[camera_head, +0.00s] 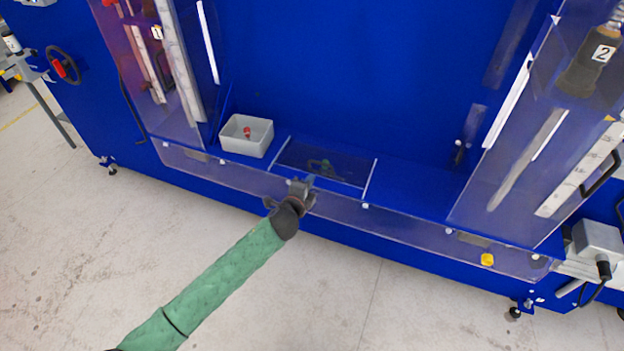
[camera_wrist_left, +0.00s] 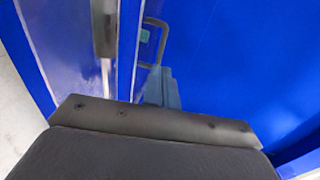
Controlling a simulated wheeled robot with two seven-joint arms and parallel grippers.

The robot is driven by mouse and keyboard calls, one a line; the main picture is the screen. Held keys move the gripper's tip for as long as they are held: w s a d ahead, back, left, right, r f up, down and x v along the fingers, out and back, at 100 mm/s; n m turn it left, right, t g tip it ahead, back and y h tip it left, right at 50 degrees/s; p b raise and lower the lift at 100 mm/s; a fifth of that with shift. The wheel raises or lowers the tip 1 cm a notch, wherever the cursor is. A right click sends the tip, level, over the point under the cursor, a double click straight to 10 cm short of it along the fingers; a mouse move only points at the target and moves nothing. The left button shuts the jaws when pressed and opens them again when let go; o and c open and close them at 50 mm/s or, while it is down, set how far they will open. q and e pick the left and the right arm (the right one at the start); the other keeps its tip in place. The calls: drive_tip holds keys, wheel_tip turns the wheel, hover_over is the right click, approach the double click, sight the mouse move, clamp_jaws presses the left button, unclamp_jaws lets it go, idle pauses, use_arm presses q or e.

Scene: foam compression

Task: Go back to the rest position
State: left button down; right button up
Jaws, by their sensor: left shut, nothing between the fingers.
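My left gripper (camera_head: 301,186) is at the end of my green-sleeved arm, near the front edge of the blue machine (camera_head: 330,60). In the head view it appears in front of the low clear front panel (camera_head: 400,218). It is shut with nothing held. In the left wrist view, a dark padded part fills the bottom, with blue machine surfaces (camera_wrist_left: 230,60) beyond it; the fingertips are hard to make out there. My right gripper is in neither view.
A grey bin (camera_head: 246,136) with a small red item inside stands on the blue shelf, left of a dark panel (camera_head: 322,163). Clear-walled columns rise at left and right. A yellow knob (camera_head: 487,260) sits low at right. The pale floor (camera_head: 90,260) in front is open.

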use_arm(q)
drive_tip(key=b+v, duration=0.2)
drive_tip(key=v, duration=0.4)
drive_tip(key=shift+s+r, duration=0.15)
drive_tip(key=shift+s, duration=0.25)
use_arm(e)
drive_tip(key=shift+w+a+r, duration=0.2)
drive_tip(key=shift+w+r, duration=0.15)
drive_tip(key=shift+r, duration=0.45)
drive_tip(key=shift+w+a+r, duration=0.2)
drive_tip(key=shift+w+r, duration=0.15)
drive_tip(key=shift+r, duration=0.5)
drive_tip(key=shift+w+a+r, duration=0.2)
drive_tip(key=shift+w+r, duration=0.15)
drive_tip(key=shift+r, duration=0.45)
use_arm(q)
drive_tip(key=shift+a, duration=0.15)
